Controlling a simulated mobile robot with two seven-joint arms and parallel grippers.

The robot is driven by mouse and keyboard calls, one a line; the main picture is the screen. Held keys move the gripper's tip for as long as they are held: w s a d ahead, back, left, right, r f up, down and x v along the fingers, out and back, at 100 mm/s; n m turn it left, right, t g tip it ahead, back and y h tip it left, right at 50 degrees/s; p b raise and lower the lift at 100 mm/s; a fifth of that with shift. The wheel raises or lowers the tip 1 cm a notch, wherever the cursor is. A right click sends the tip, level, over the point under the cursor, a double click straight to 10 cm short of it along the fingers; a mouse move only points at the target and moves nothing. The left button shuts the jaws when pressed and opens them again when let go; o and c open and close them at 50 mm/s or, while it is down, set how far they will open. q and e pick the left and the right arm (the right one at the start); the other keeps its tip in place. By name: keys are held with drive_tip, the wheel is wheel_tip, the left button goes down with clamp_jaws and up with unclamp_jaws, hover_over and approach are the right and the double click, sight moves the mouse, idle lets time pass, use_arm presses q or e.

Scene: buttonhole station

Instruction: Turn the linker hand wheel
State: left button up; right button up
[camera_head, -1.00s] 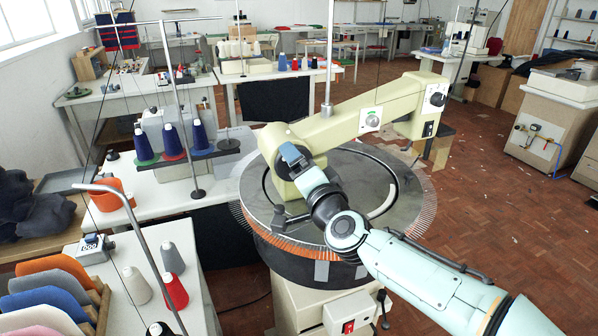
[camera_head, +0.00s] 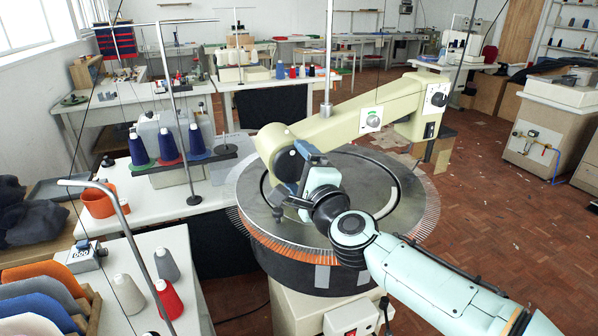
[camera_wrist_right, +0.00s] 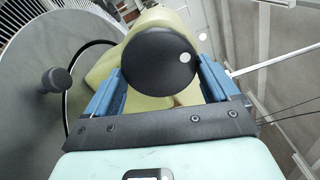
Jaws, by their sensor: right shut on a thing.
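The linker hand wheel (camera_wrist_right: 158,72) is a dark round disc with a small light spot near its edge, on the end of the machine's cream arm. In the head view the wheel (camera_head: 288,166) shows partly behind my right gripper (camera_head: 303,162). In the right wrist view the blue fingers of my right gripper (camera_wrist_right: 162,74) stand on both sides of the wheel, shut on its rim. The linker (camera_head: 345,120) has a round grey dial (camera_head: 380,180) ringed with thin points just below. My left gripper is not in view.
A small dark knob (camera_wrist_right: 55,80) stands on the dial near the gripper. A thin upright pole (camera_head: 328,50) rises from the cream arm. Left are tables with yarn cones (camera_head: 168,148), an orange container (camera_head: 97,200) and a counter box (camera_head: 84,256). The floor at right is mostly clear.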

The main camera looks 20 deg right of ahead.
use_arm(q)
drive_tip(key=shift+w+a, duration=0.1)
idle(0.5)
use_arm(e)
drive_tip(key=o, duration=0.8)
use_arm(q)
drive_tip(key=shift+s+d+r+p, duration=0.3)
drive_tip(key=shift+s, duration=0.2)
use_arm(e)
drive_tip(key=s, duration=1.3)
drive_tip(key=shift+s+a, duration=0.2)
drive_tip(key=shift+a, duration=0.2)
